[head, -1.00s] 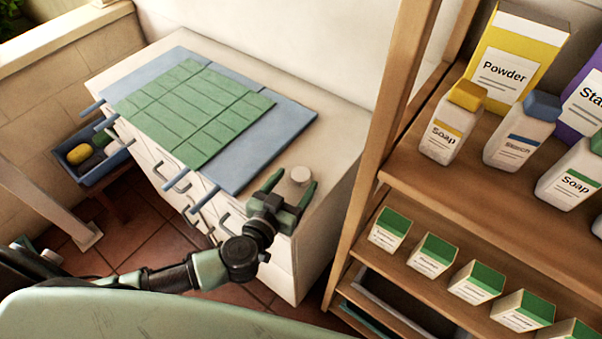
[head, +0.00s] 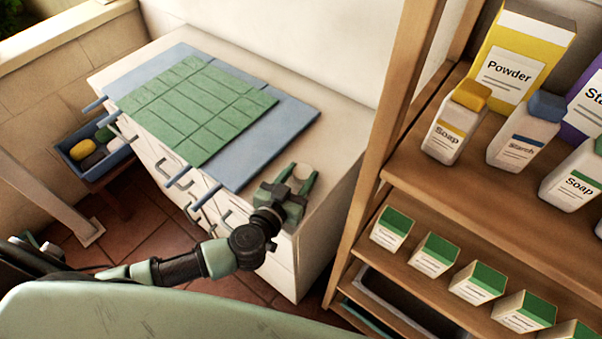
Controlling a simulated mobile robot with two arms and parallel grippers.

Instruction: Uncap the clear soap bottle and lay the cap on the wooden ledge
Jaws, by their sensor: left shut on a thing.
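My left gripper (head: 298,175) is over the near right corner of the white cabinet top. Its two fingers are shut on a small pale round object (head: 303,171). Only its top shows between the fingers, so I cannot tell whether it is a cap or a whole container. I make out no clear soap bottle. The opaque bottles labelled Soap, one with a yellow cap (head: 471,95) and one with a green cap (head: 585,160), stand capped on the wooden shelf (head: 440,185) at the right. My right gripper is not in view.
A blue mat (head: 285,120) with a green tiled mat (head: 195,110) covers most of the white cabinet (head: 335,135). A blue bin (head: 97,172) with several rounded items stands at the left. A wooden post (head: 375,130) rises right of the cabinet. Powder and starch containers share the shelf.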

